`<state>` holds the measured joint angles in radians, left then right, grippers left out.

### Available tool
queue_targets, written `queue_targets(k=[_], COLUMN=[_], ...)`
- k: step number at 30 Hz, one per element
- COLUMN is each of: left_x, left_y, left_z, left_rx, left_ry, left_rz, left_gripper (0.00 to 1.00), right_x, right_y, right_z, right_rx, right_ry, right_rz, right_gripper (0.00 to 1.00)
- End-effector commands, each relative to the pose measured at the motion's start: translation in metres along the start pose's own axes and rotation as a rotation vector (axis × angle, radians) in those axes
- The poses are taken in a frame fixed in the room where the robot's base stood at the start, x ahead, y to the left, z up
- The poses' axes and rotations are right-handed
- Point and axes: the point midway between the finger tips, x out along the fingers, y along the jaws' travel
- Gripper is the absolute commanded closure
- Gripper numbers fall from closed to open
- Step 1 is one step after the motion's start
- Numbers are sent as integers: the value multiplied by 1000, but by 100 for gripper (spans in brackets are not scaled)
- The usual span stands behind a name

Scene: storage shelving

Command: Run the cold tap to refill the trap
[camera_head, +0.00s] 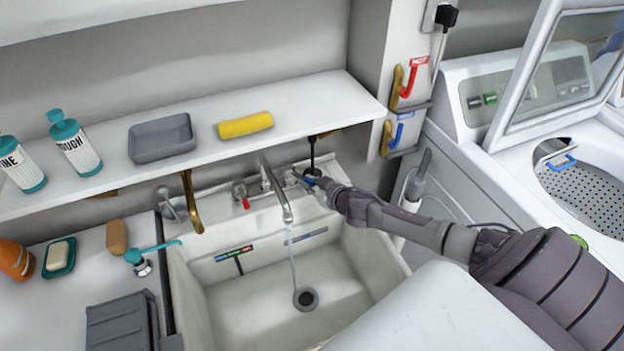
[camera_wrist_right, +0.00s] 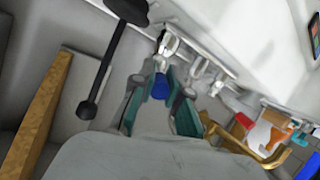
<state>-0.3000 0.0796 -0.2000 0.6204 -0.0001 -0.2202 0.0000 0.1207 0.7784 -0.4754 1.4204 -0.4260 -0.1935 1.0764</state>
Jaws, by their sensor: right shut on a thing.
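The sink (camera_head: 240,310) stands below a shelf, with a metal spout (camera_head: 276,192) over it. A thin stream of water (camera_head: 293,255) runs from the spout to the dark drain (camera_head: 305,299). The hot tap with a red mark (camera_head: 243,196) is left of the spout. My right gripper (camera_head: 311,181) is at the cold tap, right of the spout. In the right wrist view its fingers (camera_wrist_right: 161,98) are shut around the blue-marked cold tap handle (camera_wrist_right: 160,87). The head view mostly hides this tap behind the gripper. My left gripper is not in view.
The shelf (camera_head: 330,95) overhangs the taps and holds bottles, a grey tray (camera_head: 161,137) and a yellow roll (camera_head: 245,125). A black-handled plunger-like tool (camera_head: 312,150) hangs close to my right gripper. A brass hook (camera_head: 190,200) is left of the taps. An open washer (camera_head: 590,180) stands right.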

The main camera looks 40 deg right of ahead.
Motion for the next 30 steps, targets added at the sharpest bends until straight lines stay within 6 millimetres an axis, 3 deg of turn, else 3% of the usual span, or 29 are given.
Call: queue_targets(k=[2, 9, 25, 26, 30], left_x=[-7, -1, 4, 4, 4], left_y=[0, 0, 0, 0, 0], left_z=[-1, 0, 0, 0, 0], left_rx=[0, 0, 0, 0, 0], left_ry=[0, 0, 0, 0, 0], left_rz=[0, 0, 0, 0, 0], left_gripper=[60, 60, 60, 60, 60], right_x=[-1, 3, 3, 3, 3], right_y=[-11, -26, -29, -29, -29], right_z=[-4, -5, -9, -9, -9], right_rx=[37, 100, 122, 122, 122], right_ry=[-10, -44, -63, -63, -63], right_rz=[54, 214, 293, 293, 292], right_gripper=[100, 100, 100, 84, 61])
